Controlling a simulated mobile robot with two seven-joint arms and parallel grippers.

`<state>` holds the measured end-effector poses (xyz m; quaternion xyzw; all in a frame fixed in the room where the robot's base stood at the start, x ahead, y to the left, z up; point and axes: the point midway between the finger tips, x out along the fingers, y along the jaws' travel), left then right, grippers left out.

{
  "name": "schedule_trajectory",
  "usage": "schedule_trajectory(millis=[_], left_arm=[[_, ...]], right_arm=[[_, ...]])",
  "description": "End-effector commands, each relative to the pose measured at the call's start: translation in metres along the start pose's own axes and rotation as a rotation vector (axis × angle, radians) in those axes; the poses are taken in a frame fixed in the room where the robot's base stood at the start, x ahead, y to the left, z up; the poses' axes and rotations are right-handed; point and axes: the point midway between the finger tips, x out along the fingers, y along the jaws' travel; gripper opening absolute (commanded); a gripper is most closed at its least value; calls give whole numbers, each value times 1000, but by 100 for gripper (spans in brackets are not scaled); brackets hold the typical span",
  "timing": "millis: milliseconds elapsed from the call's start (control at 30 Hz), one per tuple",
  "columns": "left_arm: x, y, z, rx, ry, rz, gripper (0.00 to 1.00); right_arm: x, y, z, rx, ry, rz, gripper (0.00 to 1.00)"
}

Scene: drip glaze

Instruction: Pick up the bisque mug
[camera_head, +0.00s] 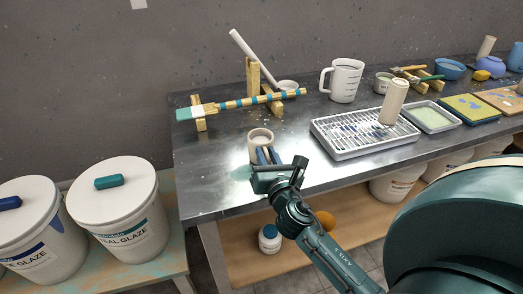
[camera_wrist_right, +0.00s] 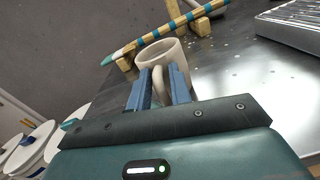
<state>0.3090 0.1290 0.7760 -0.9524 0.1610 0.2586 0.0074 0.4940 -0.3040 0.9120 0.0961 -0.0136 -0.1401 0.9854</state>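The bisque mug (camera_head: 261,139), a plain beige cup, stands upright near the front edge of the metal table. It also shows in the right wrist view (camera_wrist_right: 165,52), just past the fingertips. My right gripper (camera_head: 267,155) is at the near side of the mug, with its blue fingers pointing at it. In the wrist view, the fingers of this gripper (camera_wrist_right: 160,82) are apart, with the mug's handle seen between them. I cannot tell whether either finger touches the mug. My left gripper is not in view.
A striped stick (camera_head: 240,103) lies on wooden supports behind the mug. A white measuring jug (camera_head: 345,80) stands at the back. A grated tray (camera_head: 350,147) with a tall beige cylinder (camera_head: 393,102) is to the right. Lidded glaze buckets (camera_head: 118,215) stand at lower left.

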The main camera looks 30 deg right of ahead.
Motion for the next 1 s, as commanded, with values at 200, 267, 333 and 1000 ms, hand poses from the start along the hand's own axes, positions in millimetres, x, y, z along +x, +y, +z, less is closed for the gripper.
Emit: schedule_trajectory(millis=[200,267,333,1000], left_arm=[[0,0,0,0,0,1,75],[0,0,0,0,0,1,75],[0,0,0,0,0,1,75],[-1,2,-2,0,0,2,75]], right_arm=[[0,0,0,0,0,0,2],[0,0,0,0,0,0,0],[0,0,0,0,0,0,0],[0,1,4,2,-2,2,0]])
